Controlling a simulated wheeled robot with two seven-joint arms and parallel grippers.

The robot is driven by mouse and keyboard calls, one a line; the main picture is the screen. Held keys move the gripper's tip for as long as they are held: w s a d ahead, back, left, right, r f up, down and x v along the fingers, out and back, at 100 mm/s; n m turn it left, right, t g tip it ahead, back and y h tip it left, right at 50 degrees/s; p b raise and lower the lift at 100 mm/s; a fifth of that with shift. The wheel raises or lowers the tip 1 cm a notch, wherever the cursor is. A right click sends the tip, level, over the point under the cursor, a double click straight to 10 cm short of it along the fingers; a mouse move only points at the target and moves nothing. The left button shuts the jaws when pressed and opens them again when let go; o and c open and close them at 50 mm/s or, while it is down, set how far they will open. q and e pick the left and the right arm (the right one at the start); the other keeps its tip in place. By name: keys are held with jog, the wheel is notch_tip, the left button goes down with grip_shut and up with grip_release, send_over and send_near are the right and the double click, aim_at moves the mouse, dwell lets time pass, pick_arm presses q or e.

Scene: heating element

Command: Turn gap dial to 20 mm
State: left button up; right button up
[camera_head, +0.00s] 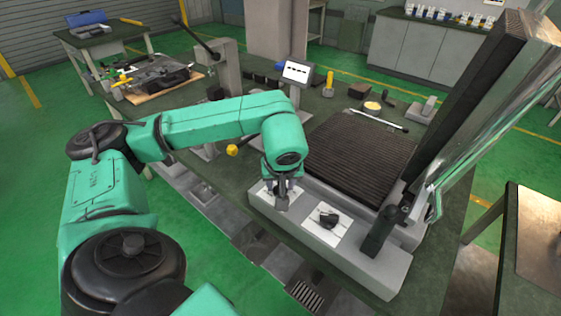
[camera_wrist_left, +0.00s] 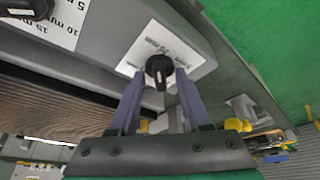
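A black dial (camera_wrist_left: 160,72) on a white label plate (camera_wrist_left: 188,50) lies between the fingertips of my left gripper (camera_wrist_left: 159,78) in the left wrist view. The fingers are apart on both sides of it, with gaps showing. The plate's print ends in "mm", but its numbers are too blurred to read surely. In the head view my left gripper (camera_head: 281,198) points down over the left plate (camera_head: 265,194) on the grey machine front and hides most of this dial. A second black dial (camera_head: 328,218) sits on the right plate (camera_head: 326,232). My right gripper is not in view.
A ribbed dark bed (camera_head: 358,155) lies behind the dials. A black upright handle (camera_head: 380,232) stands to their right, and a raised panel (camera_head: 490,110) leans over the right side. A small display (camera_head: 296,71) stands behind my left gripper.

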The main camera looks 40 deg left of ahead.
pick_arm(q)
jog(key=p+v, duration=0.3)
jog(key=v, duration=1.1)
jog(key=shift+r, duration=0.3)
